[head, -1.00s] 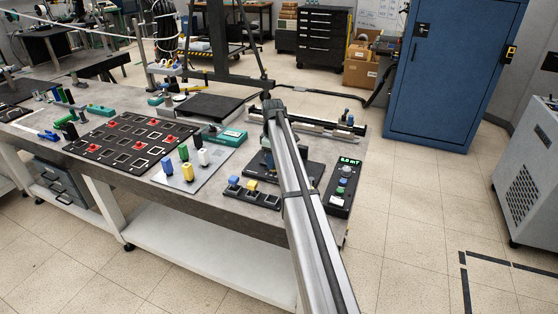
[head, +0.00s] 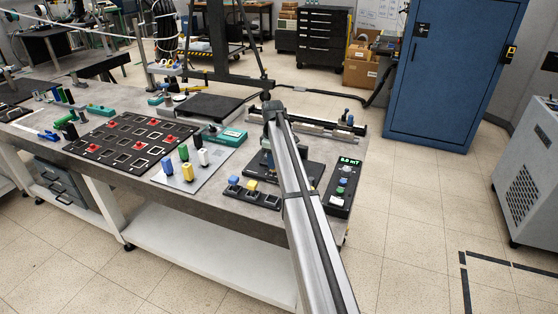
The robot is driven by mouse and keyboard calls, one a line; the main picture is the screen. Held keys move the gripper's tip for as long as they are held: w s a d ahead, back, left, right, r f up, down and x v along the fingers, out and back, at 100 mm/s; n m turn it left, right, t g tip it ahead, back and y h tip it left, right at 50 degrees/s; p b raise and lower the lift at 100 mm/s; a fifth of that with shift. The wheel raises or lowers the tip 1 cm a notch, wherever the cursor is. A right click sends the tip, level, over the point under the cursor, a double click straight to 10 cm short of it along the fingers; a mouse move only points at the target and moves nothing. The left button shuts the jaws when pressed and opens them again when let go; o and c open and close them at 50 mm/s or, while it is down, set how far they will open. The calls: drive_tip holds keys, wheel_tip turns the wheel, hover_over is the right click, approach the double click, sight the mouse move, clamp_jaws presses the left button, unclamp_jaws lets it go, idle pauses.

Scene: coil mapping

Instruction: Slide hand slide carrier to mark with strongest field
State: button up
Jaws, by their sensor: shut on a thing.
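My silver arm (head: 306,215) reaches from the bottom right up over the bench and covers much of the work spot. My gripper cannot be made out; it is hidden behind the arm. A dark upright piece (head: 266,144) shows just left of the arm, above a black plate (head: 308,171); I cannot tell whether it belongs to the slide. A long slide rail (head: 316,127) lies at the back right, with a small blue-topped part (head: 348,117) near its right end. A meter box (head: 341,190) at the right edge shows a green mT reading, apparently 0.0.
A pale plate (head: 202,179) with coloured blocks and a black grid board (head: 118,150) with red knobs stand further left. A teal device (head: 229,137) sits behind.

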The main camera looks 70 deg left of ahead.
drive_tip(key=shift+s+a, duration=0.7)
drive_tip(key=shift+s, duration=0.05)
idle(0.8)
drive_tip(key=o, duration=0.8)
drive_tip(key=shift+r, duration=0.1)
wheel_tip(320, 180, up, 7)
idle(0.9)
idle(0.3)
